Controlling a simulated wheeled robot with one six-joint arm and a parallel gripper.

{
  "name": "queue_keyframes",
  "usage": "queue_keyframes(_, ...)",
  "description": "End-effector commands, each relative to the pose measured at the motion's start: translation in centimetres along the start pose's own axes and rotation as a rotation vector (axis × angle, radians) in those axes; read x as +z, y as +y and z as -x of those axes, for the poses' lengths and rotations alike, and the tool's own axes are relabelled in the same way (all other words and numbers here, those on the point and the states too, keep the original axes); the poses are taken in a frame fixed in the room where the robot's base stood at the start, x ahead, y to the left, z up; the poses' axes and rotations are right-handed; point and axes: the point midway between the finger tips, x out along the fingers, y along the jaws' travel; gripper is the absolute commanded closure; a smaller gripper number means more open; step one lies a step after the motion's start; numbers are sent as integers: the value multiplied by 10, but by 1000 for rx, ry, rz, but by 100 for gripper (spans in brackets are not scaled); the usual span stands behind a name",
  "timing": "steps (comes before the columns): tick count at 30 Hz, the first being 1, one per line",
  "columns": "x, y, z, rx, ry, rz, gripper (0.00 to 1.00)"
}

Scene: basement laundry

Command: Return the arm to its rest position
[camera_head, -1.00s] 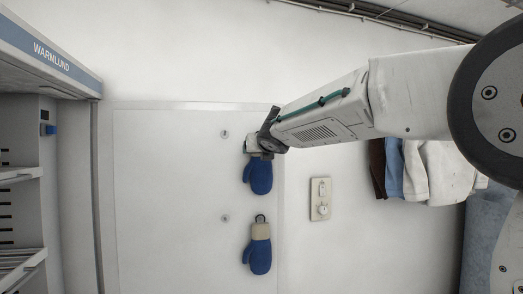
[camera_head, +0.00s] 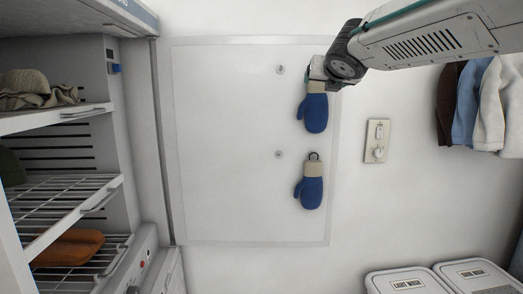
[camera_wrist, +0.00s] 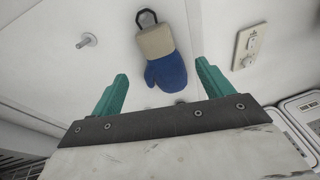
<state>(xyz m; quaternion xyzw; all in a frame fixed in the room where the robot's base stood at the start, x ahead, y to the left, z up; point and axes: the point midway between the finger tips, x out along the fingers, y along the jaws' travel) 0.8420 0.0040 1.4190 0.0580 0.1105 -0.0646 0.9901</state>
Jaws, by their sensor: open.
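My gripper (camera_head: 320,72) is at the upper right of a white panel in the head view, in front of the cuff of the upper blue mitten (camera_head: 314,114). A lower blue mitten (camera_head: 311,192) with a beige cuff and dark loop hangs below it. In the wrist view the two teal fingers of my gripper (camera_wrist: 160,88) are wide apart with nothing between them. A blue mitten (camera_wrist: 166,72) with its loop shows beyond them; a bit of blue shows at the palm's edge. I cannot tell whether the gripper touches the upper mitten.
Two bare pegs (camera_head: 280,70) stick out of the panel (camera_head: 225,150). A switch plate (camera_head: 376,141) is to the right, with hanging clothes (camera_head: 490,105) farther right. A drying cabinet with wire shelves (camera_head: 75,205) stands at left. White lidded bins (camera_head: 408,281) are at lower right.

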Motion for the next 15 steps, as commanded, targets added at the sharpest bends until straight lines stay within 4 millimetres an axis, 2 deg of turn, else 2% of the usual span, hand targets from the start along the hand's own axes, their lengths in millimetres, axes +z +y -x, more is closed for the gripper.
queue_keyframes(2,-12,-8,-1,-42,35,-163,21)
queue_keyframes(4,-41,-21,-2,-116,99,-380,21)
queue_keyframes(7,-92,-46,16,-272,183,-750,21)
queue_keyframes(11,-160,-79,62,-539,240,-1234,21)
queue_keyframes(15,-238,-107,132,-900,228,-1711,21)
